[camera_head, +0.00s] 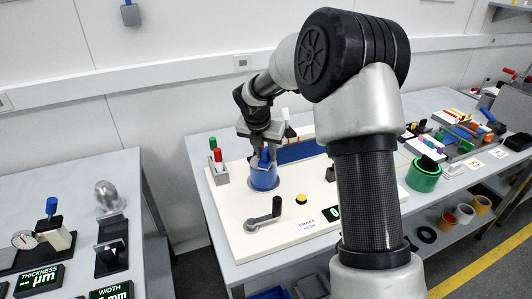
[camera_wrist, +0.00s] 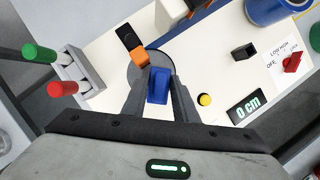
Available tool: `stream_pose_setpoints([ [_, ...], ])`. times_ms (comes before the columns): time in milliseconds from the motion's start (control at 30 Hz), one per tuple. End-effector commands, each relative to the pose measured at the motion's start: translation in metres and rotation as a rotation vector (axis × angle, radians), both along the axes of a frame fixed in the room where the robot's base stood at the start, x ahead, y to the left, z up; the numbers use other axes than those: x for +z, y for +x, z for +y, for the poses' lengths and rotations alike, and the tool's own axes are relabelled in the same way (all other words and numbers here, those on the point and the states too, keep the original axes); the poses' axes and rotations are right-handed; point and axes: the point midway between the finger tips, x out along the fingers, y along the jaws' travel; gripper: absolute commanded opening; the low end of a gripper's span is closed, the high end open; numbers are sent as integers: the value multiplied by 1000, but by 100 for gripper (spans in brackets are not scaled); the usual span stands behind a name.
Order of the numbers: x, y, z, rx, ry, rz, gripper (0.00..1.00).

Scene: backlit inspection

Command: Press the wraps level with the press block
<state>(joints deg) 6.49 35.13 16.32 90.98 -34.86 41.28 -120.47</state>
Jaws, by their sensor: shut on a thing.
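My gripper (camera_wrist: 158,98) is shut on a small blue block (camera_wrist: 158,85), which sits between its fingers. In the wrist view a round grey surface (camera_wrist: 138,72) lies behind the block. In the head view my gripper (camera_head: 264,150) is directly over a blue cylinder (camera_head: 264,180) on the white board, pointing down. I cannot tell whether the block touches anything below it. No wraps can be made out; the cylinder's inside is hidden in the head view.
A holder (camera_wrist: 82,72) with green and red sticks stands at the left. A black and orange piece (camera_wrist: 130,42) is close beyond the block. A crank handle (camera_head: 263,215), a yellow button (camera_head: 300,199) and a display (camera_wrist: 249,108) reading 0 cm are on the board (camera_head: 235,205).

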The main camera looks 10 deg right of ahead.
Motion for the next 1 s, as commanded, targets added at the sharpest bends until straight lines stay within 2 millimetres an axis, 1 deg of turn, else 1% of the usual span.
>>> stream_pose_setpoints([
  [1000,-10,0,0,0,0,0,8],
])
